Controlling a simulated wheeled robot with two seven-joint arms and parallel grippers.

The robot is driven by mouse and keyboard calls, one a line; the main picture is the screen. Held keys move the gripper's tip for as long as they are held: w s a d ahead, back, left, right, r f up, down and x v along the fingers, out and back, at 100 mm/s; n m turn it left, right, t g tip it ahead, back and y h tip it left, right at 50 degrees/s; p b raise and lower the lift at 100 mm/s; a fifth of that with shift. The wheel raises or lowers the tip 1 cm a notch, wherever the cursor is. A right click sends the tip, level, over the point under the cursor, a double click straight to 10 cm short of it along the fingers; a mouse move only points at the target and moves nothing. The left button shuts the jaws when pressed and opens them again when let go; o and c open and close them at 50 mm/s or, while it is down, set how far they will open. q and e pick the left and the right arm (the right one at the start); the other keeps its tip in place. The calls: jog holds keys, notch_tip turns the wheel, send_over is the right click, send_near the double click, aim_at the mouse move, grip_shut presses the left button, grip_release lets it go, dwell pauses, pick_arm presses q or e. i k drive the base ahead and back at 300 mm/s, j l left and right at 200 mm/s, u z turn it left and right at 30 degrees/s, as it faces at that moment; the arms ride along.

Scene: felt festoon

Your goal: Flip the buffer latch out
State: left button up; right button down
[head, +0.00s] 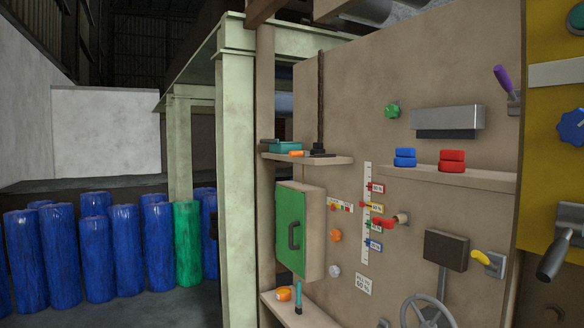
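No part carries a readable name, so I cannot tell which is the buffer latch. Several levers show in the head view. A yellow handle (481,257) sits on a pale plate at the lower right of the beige panel. A purple-handled lever (503,78) tilts up and left from a grey mount at the upper right. A black-gripped lever (552,260) hangs tilted on the yellow panel at the right edge. Neither of my grippers is in view.
A green door (290,229) with a dark handle is at the panel's left. A handwheel (428,312) is at the bottom. Blue rolls (125,248) stand left, beyond a pale green post (237,180).

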aim_at(294, 153)
jog(key=i+j, duration=0.35)
jog(key=i+j+u, duration=0.15)
jog(key=i+j, duration=0.2)
jog(key=i, duration=0.15)
jog(key=i+j, duration=0.25)
jog(key=i, duration=0.2)
jog(key=i+j+u, duration=0.1)
jog(key=i+j, duration=0.2)
jog(key=i, duration=0.15)
